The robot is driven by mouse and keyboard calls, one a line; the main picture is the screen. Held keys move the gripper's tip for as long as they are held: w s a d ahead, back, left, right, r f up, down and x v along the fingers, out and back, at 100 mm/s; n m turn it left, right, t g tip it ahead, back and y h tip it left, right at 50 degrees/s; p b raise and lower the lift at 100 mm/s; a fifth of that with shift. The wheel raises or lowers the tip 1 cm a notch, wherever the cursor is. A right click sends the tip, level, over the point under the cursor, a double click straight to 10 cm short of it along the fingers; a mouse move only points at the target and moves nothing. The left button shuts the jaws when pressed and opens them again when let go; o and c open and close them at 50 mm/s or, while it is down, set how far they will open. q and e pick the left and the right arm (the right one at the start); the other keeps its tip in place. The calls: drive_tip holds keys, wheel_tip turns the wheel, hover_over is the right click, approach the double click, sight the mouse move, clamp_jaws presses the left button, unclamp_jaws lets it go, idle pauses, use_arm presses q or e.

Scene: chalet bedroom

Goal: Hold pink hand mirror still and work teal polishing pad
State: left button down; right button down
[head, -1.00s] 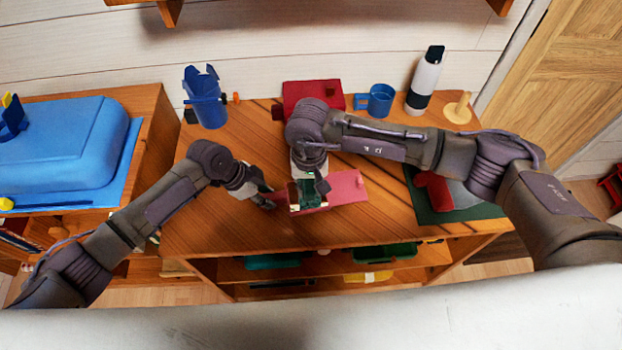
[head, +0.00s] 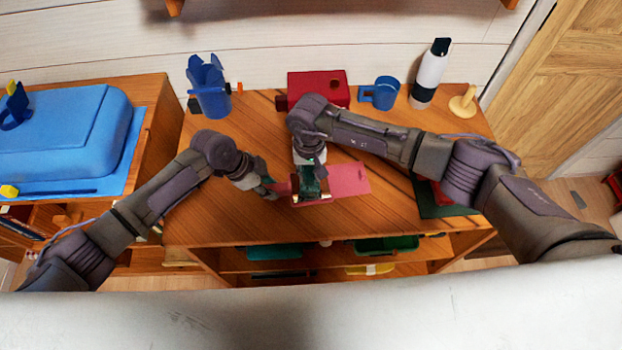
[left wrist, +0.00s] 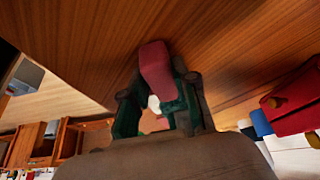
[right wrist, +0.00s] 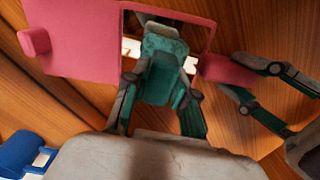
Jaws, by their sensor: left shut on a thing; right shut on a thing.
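The pink hand mirror (head: 350,180) is held low over the middle of the wooden table. My left gripper (head: 271,188) is shut on its handle, which shows as a pink block between the fingers in the left wrist view (left wrist: 155,68). My right gripper (head: 312,186) points down over the mirror's glass and is shut on the teal polishing pad (right wrist: 160,75). The glass is partly hidden by the pad and gripper and shows reflections in the right wrist view. Whether the pad touches the glass cannot be told.
A red box (head: 318,88), a blue mug (head: 384,93), a white and black bottle (head: 430,75) and a wooden peg stand (head: 463,103) line the back. A blue holder (head: 210,95) stands back left. A green mat (head: 440,208) lies right, partly under my arm. The front table area is clear.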

drive_tip(key=shift+w+a, duration=0.15)
drive_tip(key=shift+w, duration=1.3)
drive_tip(key=shift+s+d+r, duration=0.1)
drive_tip(key=shift+s+d, duration=0.05)
drive_tip(key=shift+s, duration=1.05)
drive_tip(key=shift+s+d+r, duration=0.1)
drive_tip(key=shift+s+r, duration=0.05)
drive_tip(key=shift+s, duration=1)
drive_tip(key=shift+s+d+r, duration=0.1)
drive_tip(key=shift+s+d, duration=0.05)
drive_tip(key=shift+s, duration=1.05)
drive_tip(key=shift+s+r, duration=0.2)
drive_tip(key=shift+r, duration=0.05)
wheel_tip(320, 180, up, 7)
drive_tip(key=shift+w, duration=0.1)
